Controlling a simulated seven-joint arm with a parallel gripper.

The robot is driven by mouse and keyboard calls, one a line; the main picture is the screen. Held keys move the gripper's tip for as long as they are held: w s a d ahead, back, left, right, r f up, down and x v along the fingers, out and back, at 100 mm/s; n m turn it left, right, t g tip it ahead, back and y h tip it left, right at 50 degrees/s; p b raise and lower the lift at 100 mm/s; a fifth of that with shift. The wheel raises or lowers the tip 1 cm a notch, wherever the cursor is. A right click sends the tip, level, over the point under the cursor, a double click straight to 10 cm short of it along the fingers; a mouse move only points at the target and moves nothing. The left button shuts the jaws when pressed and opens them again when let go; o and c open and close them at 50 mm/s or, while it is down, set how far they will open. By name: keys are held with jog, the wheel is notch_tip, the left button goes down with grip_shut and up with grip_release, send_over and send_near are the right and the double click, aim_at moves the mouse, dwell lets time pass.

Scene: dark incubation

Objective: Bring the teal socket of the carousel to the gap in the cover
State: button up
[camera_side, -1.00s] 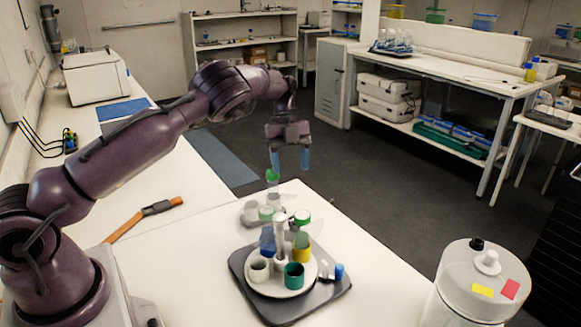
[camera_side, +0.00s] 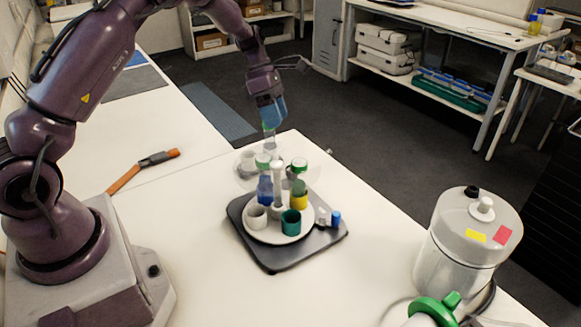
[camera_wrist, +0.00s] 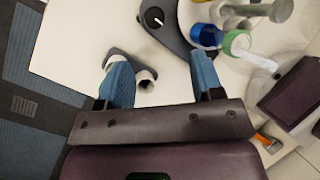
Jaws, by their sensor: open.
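The carousel, a round pale disc (camera_side: 274,236), stands on a dark base (camera_side: 268,262) in the side view. Its teal socket (camera_side: 291,222) is at the near right side, beside a white socket (camera_side: 257,217). A blue bottle (camera_side: 265,190) and a yellow bottle (camera_side: 299,194) stand behind them, around a pale central post (camera_side: 277,185). A clear cover seems to lie over the back; I cannot tell its gap. My gripper (camera_side: 271,115) is above and behind the carousel, apart from it. The wrist view shows my gripper (camera_wrist: 163,80) with its blue fingers spread and nothing held.
A small blue-ended part (camera_side: 336,219) sits at the base's right edge. A white tank (camera_side: 470,245) and a green-and-white item (camera_side: 435,310) stand at the lower right. An orange-handled tool (camera_side: 145,168) lies at left. The table between carousel and tank is clear.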

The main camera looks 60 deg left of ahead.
jog(key=d+f+m, duration=0.1)
jog(key=f+m, duration=0.1)
jog(key=f, duration=0.2)
jog(key=w+d+f+m, duration=0.1)
jog(key=d+f+m, duration=0.1)
jog(key=f, duration=0.2)
jog(key=d+f+m, duration=0.1)
jog(key=f+m, duration=0.2)
jog(key=f, duration=0.2)
jog(key=shift+w+d+y, duration=0.15)
jog(key=shift+d+y, duration=0.05)
jog(key=shift+y, duration=0.2)
jog(key=c, duration=0.9)
